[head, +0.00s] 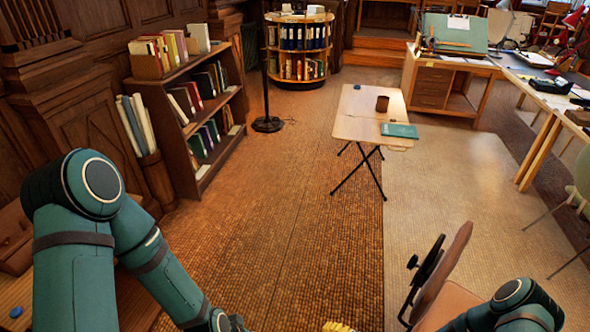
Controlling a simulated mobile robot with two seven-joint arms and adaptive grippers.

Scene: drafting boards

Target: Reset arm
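My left arm (75,240) is teal with dark joints. It rises at the left, bends at a raised elbow and runs down to the bottom edge, where the picture cuts off its end. A small dark part shows at that end, but no gripper fingers can be made out. My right arm (515,308) shows only as a teal and dark joint at the bottom right. Its gripper is outside the picture. Whether either gripper holds anything is hidden.
A bookshelf (172,125) is at left, a round bookcase (299,17) behind. A chair (455,255) is close at right. The floor (280,220) between is clear.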

